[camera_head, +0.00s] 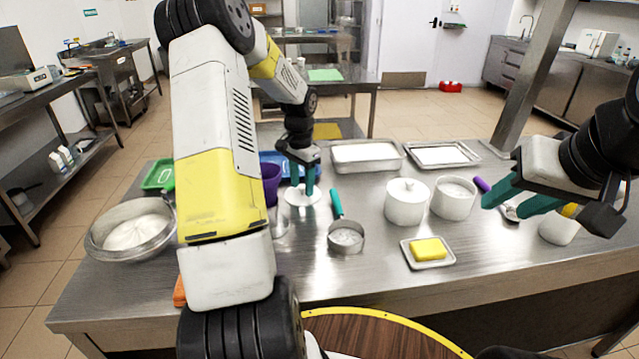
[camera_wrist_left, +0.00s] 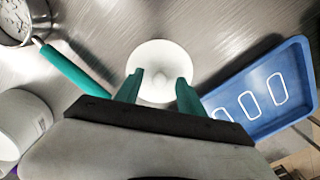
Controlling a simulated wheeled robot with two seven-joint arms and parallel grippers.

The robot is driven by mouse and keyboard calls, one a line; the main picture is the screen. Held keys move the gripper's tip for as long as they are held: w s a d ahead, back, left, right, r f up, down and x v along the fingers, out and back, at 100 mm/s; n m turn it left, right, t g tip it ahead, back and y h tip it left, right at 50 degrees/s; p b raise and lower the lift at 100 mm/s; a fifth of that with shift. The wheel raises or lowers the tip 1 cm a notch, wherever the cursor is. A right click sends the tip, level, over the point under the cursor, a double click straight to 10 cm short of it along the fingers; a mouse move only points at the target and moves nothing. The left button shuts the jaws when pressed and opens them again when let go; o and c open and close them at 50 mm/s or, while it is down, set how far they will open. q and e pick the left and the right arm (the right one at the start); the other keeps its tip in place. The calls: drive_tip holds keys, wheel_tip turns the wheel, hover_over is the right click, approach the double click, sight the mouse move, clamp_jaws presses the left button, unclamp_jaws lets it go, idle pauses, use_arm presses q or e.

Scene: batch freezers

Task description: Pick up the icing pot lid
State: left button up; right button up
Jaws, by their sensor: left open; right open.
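A round white lid (camera_head: 301,197) lies on the steel table below my left gripper (camera_head: 303,184). In the left wrist view the lid (camera_wrist_left: 162,54) shows as a white disc with a small raised centre. My left gripper (camera_wrist_left: 160,79) is open, its teal fingers on either side of that centre in the picture; contact cannot be told. An uncovered white pot (camera_head: 453,201) with white contents stands to the right, next to a lidded white pot (camera_head: 406,205). My right gripper (camera_head: 505,200) is open and empty near the table's right side.
A teal-handled measuring cup (camera_head: 346,238) lies close right of the lid. A blue tray (camera_wrist_left: 262,95) and purple cup (camera_head: 271,182) are close by. Butter on a dish (camera_head: 428,264), metal trays (camera_head: 366,168) and a steel bowl (camera_head: 105,245) also occupy the table.

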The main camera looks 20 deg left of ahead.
use_arm(q)
clamp_jaws()
drive_tip(key=shift+r, duration=0.15)
